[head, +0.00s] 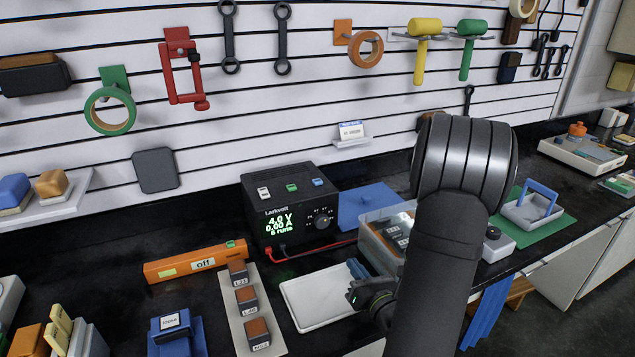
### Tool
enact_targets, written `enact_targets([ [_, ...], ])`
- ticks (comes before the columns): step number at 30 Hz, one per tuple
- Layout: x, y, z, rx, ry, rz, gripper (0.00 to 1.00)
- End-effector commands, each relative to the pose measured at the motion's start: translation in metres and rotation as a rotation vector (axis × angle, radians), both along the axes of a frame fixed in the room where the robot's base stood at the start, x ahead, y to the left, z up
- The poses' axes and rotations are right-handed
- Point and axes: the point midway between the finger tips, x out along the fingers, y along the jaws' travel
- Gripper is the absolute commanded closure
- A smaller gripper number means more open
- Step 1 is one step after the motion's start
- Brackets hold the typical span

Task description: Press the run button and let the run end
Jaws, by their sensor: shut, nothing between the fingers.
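A black power supply (290,212) stands at the back of the bench. Its green display (280,226) reads 4.0 V, 0.00 A and 6 runs. A white button (264,193), a green button (292,188) and a blue button (318,182) sit on its top; their markings are too small to read, so I cannot tell which is the run button. My gripper (358,296) is low at the right edge of the white tray, in front of and right of the supply, apart from the buttons. It is shut and empty, partly hidden by my arm.
An orange bar (170,269) marked "off" lies left of the supply. Several dark blocks stand on a beige strip (241,308). The white tray (300,305) is empty. A clear bin (373,241) stands behind my gripper. Red and black leads run from the supply.

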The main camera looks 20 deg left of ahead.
Motion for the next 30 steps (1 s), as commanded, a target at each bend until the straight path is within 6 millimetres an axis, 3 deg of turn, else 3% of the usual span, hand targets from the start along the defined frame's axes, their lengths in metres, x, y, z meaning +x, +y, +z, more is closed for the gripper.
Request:
enact_targets([
  [11,0.002,0.003,0.001,-0.006,-0.009,0.013,1.0],
  [17,0.024,0.036,0.013,-0.087,-0.131,0.157,1.0],
  [23,0.077,0.074,0.059,-0.175,-0.328,0.257,1.0],
  [30,0.135,0.116,0.144,-0.244,-0.551,0.292,1.0],
])
